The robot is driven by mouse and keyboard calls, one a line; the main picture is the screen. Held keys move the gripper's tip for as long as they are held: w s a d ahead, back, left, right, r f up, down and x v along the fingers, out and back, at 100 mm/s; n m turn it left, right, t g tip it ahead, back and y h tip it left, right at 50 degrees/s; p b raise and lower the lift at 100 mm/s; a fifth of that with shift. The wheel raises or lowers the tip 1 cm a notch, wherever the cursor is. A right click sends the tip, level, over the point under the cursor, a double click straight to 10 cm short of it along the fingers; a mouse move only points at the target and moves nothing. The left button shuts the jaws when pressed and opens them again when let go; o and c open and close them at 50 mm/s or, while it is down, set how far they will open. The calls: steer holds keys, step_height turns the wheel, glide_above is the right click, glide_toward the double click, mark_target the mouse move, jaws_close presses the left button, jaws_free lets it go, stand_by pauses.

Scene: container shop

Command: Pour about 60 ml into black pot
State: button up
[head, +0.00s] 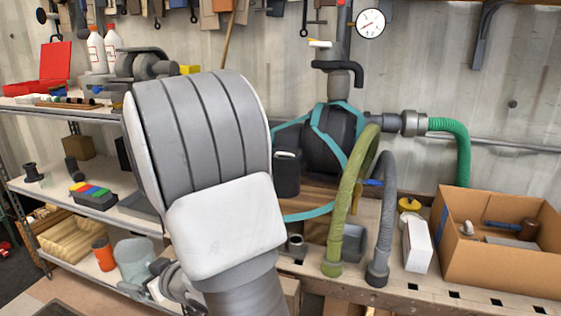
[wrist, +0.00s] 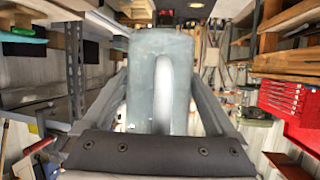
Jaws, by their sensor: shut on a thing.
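A pale grey-blue translucent jug (head: 136,260) shows at the lower left of the head view, in front of the shelves. My gripper (head: 163,282) is at its right side, partly hidden by my arm. In the wrist view the jug (wrist: 146,62) fills the middle, its handle towards the camera. My gripper (wrist: 160,108) has a finger on each side and is shut on the jug. Its contents cannot be seen. A black container (head: 287,174) stands behind my arm on the bench side; I cannot tell whether it is the black pot.
The workbench at the right holds green and grey hoses, a white box (head: 417,246) and a cardboard box (head: 500,265). My arm hides the middle.

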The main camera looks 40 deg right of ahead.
steer(key=shift+f, duration=0.25)
